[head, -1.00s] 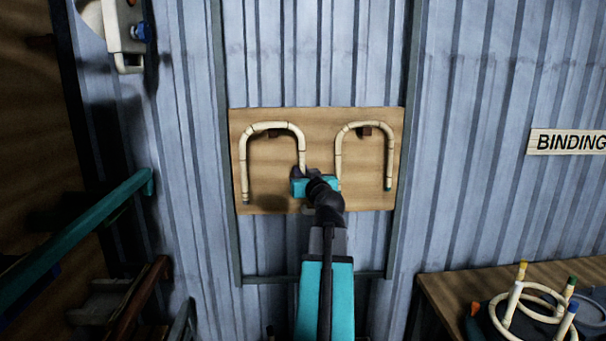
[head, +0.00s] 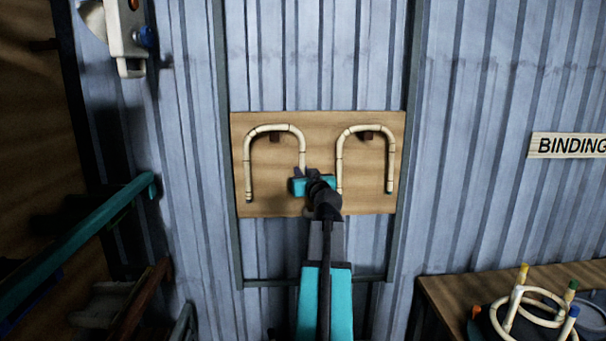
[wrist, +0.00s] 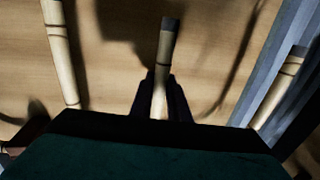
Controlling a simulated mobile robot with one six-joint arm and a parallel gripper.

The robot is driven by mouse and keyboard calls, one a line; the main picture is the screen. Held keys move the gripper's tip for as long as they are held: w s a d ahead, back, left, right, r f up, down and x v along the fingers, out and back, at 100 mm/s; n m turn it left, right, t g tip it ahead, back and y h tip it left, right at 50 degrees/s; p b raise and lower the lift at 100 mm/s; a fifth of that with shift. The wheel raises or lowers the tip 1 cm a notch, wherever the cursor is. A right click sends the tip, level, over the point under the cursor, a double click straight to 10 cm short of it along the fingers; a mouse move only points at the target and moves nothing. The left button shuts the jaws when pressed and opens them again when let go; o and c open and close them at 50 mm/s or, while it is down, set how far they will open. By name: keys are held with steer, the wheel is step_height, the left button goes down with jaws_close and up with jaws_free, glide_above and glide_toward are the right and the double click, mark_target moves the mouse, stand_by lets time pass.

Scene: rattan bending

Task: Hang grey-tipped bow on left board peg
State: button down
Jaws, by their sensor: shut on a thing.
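The grey-tipped bow (head: 247,165) is a pale rattan arch, upside-down U, in front of the wooden board's left half (head: 270,195). Its crown passes just above the dark left peg (head: 275,137); I cannot tell whether it touches. My gripper (head: 302,175) is shut on the bow's right leg near its lower end. In the wrist view the fingers (wrist: 160,95) close around that leg, and its grey tip (wrist: 171,25) sticks out beyond them. The bow's other grey tip (wrist: 298,52) shows at the right there.
A second bow (head: 340,150) stands over the right peg (head: 366,135), its near leg close beside my gripper. A bench (head: 450,290) with rattan rings (head: 540,300) is at lower right. A teal rail (head: 80,230) is at left. A BINDING sign (head: 570,145) hangs right.

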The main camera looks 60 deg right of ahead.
steer(key=shift+d+p+x, duration=0.2)
steer(key=shift+p+x, duration=0.15)
steer(key=shift+x, duration=0.9)
steer(key=shift+d+f+b, duration=0.15)
steer(key=shift+f+b, duration=0.15)
steer(key=shift+b, duration=0.35)
steer(key=shift+d+b, duration=0.1)
steer(key=shift+b, duration=0.8)
steer(key=c, duration=1.6)
jaws_free()
steer(key=shift+s, duration=0.25)
